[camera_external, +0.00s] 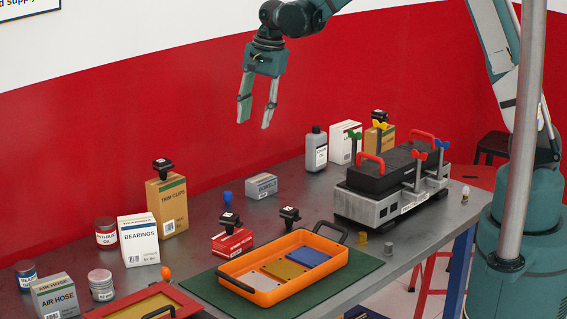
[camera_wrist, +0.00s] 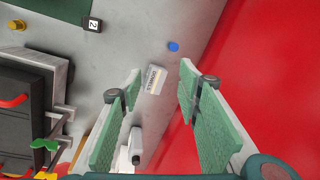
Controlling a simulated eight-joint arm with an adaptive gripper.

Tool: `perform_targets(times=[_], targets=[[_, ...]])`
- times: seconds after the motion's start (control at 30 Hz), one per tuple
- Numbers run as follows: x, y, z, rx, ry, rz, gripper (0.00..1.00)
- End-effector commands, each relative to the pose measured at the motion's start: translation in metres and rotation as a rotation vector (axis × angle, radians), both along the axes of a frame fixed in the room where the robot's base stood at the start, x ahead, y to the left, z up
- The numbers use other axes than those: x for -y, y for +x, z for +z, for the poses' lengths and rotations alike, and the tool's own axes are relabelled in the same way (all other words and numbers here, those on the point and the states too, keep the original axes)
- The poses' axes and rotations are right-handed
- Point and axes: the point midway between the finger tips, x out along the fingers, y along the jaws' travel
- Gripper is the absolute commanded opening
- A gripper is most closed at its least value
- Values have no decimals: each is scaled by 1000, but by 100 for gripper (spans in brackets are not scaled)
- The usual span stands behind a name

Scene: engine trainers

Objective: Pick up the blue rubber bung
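The blue rubber bung (camera_external: 228,197) stands on the grey bench top in the external view, left of a small grey carton (camera_external: 261,186) and behind a red box. In the wrist view the bung (camera_wrist: 173,46) is a small blue disc on bare bench, beyond my fingertips and near the red wall. My gripper (camera_external: 254,124) hangs high above the back of the bench, fingers down, up and to the right of the bung in the picture. Its fingers are spread with nothing between them. In the wrist view my gripper (camera_wrist: 160,67) also shows open.
A tall trim clips box (camera_external: 167,205) stands left of the bung. The red box (camera_external: 232,243) with a black-topped item is in front. An orange tray (camera_external: 265,292) lies on a green mat. A grey bottle (camera_external: 316,150) and the engine trainer (camera_external: 383,206) are right.

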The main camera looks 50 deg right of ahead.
Motion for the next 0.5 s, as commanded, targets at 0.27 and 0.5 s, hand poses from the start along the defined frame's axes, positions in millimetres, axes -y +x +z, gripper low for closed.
perform_targets(times=[0.27,0.5], targets=[[-13,32,-52,-59,20,-109,34],[-24,54,-100,-109,34,-205,34]])
